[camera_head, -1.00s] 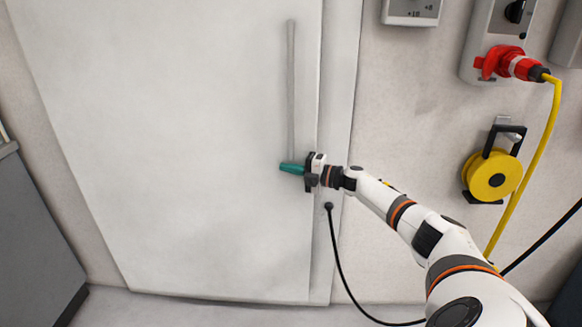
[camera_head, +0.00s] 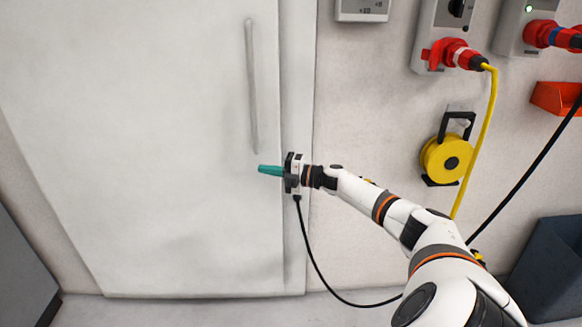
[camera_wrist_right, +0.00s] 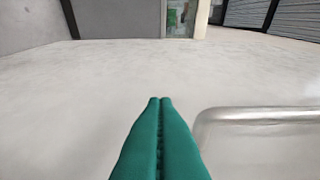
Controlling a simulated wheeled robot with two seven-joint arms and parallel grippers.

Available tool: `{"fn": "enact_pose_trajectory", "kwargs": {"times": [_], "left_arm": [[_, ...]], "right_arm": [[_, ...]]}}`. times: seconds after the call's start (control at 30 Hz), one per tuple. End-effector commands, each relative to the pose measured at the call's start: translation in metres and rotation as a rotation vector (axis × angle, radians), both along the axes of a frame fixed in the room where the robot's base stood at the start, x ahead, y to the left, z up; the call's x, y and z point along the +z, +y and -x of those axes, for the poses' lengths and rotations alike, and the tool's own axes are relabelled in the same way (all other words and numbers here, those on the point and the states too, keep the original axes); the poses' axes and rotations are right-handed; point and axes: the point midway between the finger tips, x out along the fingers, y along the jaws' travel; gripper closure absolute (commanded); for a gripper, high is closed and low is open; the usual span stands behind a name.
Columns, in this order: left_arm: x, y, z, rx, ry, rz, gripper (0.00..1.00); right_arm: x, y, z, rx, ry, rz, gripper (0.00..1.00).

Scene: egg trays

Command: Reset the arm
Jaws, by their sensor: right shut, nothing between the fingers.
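My right gripper (camera_head: 262,169) has green fingers and points left in front of a large white door (camera_head: 150,150). In the right wrist view its green fingers (camera_wrist_right: 160,101) are pressed together with nothing between them. A long vertical door handle (camera_head: 251,85) stands above and slightly left of the gripper in the head view. In the right wrist view the handle's pale bar (camera_wrist_right: 260,114) lies to the right of the fingers, apart from them. My left gripper is in neither view.
A yellow cable reel (camera_head: 447,158) hangs on the wall right of the door. Red plugs (camera_head: 455,54) with a yellow cable (camera_head: 486,120) sit above it. A dark blue bin (camera_head: 550,262) stands at lower right. A grey cabinet (camera_head: 22,270) stands at lower left.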

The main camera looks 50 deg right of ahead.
Motion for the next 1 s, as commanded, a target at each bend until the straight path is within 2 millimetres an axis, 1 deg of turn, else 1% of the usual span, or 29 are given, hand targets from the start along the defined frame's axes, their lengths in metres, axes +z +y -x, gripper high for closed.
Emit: {"fn": "enact_pose_trajectory", "kwargs": {"times": [0.03,0.1,0.2,0.33,0.5,0.7,0.77,0.83,0.87,0.97,1.0], "left_arm": [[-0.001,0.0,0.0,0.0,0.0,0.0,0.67],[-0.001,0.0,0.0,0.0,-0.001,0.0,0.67],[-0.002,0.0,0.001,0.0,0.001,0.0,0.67],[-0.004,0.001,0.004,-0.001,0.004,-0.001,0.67],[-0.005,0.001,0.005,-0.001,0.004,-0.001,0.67],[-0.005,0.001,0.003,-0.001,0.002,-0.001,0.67],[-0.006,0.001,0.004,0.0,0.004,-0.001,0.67],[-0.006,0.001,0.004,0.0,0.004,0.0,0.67],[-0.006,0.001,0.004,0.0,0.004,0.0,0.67],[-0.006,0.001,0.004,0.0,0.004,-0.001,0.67],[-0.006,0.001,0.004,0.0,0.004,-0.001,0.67]], "right_arm": [[-0.002,-0.005,0.01,0.001,0.005,0.003,1.0],[-0.003,-0.011,0.021,0.001,0.007,0.002,1.0],[-0.003,-0.018,0.034,0.003,0.006,0.002,1.0],[-0.003,-0.025,0.047,0.004,0.005,0.001,1.0],[-0.002,-0.029,0.054,0.005,0.002,0.0,1.0],[-0.002,-0.029,0.054,0.005,0.001,0.0,1.0],[-0.005,-0.028,0.054,0.001,0.005,-0.006,1.0],[-0.018,-0.025,0.053,-0.019,0.023,-0.03,1.0],[-0.028,-0.022,0.053,-0.034,0.038,-0.048,1.0],[-0.079,-0.008,0.052,-0.124,0.116,-0.147,1.0],[-0.105,0.0,0.053,-0.172,0.159,-0.197,1.0]]}}
